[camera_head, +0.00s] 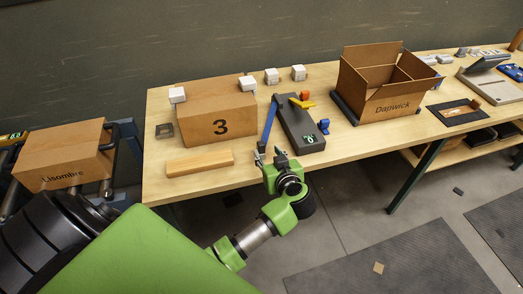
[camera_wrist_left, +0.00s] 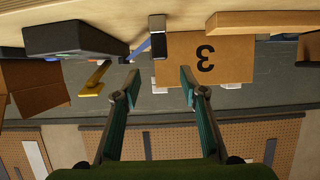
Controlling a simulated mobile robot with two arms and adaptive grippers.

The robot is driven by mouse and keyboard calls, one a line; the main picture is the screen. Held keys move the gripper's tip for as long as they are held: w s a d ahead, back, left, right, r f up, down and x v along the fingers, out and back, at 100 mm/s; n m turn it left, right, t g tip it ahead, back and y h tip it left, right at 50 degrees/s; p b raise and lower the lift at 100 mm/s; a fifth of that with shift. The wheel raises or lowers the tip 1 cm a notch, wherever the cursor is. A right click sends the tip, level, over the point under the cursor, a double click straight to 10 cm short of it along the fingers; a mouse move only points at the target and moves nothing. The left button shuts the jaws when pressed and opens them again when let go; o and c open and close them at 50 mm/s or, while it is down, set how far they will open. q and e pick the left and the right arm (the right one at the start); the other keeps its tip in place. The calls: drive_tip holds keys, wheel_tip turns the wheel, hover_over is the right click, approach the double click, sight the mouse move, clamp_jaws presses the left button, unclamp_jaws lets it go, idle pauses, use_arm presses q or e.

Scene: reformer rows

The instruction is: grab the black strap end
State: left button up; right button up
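A blue strap (camera_head: 269,122) runs along the left side of a dark grey device (camera_head: 292,117) toward the table's front edge. The strap (camera_wrist_left: 140,48) also shows in the left wrist view, ending at a small black end piece (camera_wrist_left: 160,48) at the table edge, with a pale part beside it. In the head view this end is mostly hidden by my gripper. My left gripper (camera_head: 271,156) is at the front edge by the strap end. In the left wrist view its fingers (camera_wrist_left: 160,88) are apart and empty, with the black end beyond the gap. My right gripper is not in view.
A box marked 3 (camera_head: 215,112) and a wooden bar (camera_head: 199,163) lie left of the strap. A yellow lever (camera_head: 301,103) sits on the device. A blue piece (camera_head: 323,126) and an open Dapwick box (camera_head: 392,104) stand right. Floor in front is mostly clear.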

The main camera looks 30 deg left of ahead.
sight(262, 145)
use_arm(q)
drive_tip(key=x, duration=0.9)
drive_tip(key=shift+w+f, duration=0.15)
clamp_jaws()
